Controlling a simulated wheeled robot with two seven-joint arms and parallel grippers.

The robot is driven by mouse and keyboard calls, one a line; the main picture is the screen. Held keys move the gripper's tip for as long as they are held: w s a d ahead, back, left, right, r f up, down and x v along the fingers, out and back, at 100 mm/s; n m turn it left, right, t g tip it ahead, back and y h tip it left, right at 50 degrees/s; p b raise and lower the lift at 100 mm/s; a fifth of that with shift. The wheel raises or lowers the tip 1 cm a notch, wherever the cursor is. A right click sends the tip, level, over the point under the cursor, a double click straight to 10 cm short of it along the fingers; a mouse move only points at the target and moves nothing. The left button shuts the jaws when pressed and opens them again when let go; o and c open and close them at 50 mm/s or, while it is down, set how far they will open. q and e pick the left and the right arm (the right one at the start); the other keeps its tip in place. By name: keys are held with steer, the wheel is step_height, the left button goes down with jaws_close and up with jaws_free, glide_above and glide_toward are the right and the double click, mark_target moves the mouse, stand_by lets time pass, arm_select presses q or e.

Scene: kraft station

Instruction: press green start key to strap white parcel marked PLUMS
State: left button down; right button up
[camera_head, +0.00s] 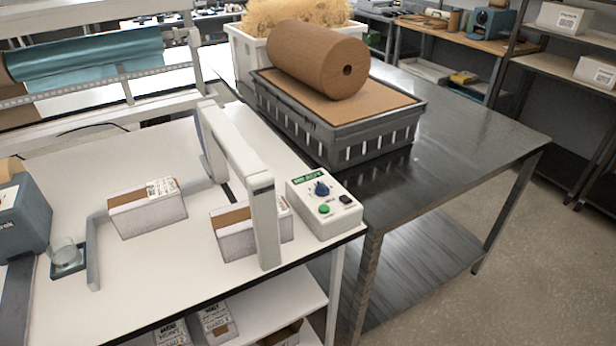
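A white control box (338,219) sits at the right front corner of the white table. On its top are a green key (324,209), a blue knob (321,189) and a black switch (346,199). A white strapping arch (267,222) stands just left of the control box. A white parcel with a brown top (236,241) sits under the arch, partly hidden by its front post. A second such parcel (148,217) sits apart, left of the arch. Label text on both is too small to read. Neither of my grippers is in view.
A grey tape dispenser (22,212) and a small glass (64,252) stand at the left. A low white rail (93,256) runs beside them. Right, a dark metal table (465,150) holds a grey crate (345,151) with a brown paper roll (315,58).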

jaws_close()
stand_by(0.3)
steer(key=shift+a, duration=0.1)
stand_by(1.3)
